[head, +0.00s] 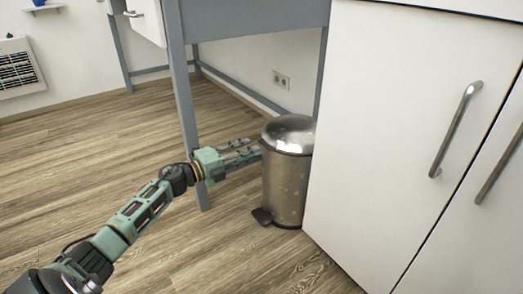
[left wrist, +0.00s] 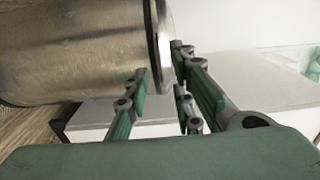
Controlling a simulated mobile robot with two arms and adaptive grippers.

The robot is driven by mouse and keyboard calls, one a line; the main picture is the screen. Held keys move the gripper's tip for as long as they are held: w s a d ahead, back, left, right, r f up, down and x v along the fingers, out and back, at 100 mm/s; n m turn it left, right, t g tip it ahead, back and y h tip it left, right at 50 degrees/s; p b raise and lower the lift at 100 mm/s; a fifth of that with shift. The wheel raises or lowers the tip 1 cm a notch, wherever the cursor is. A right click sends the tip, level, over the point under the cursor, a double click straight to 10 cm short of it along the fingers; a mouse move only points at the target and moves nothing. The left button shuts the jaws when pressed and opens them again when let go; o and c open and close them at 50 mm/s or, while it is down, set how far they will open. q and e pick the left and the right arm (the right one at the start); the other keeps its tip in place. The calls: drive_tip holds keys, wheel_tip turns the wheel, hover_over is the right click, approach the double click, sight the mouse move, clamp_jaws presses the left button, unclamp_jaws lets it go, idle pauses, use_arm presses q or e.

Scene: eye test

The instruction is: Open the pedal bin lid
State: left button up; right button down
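The pedal bin (head: 286,185) is a brushed metal cylinder standing upright on the floor beside the white cabinet. Its shiny domed lid (head: 289,132) is down. Its dark pedal (head: 262,216) sticks out at the base, front left. My left gripper (head: 255,148) reaches in from the left, its fingers apart and empty, with the tips by the bin's upper side, just below lid height. In the left wrist view the bin (left wrist: 75,50) fills the upper left, and my left gripper (left wrist: 160,70) has its fingertips close to the rim; contact is unclear. My right gripper is not in view.
The white cabinet (head: 405,130) with metal handles stands close on the bin's right. A grey-blue table leg (head: 184,110) rises just behind my left gripper. A wall socket (head: 281,80) is behind. The wooden floor (head: 80,150) at left is clear.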

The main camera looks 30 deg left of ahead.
use_arm(q)
drive_tip(key=shift+b+x, duration=0.9)
drive_tip(key=shift+x, duration=1.45)
clamp_jaws()
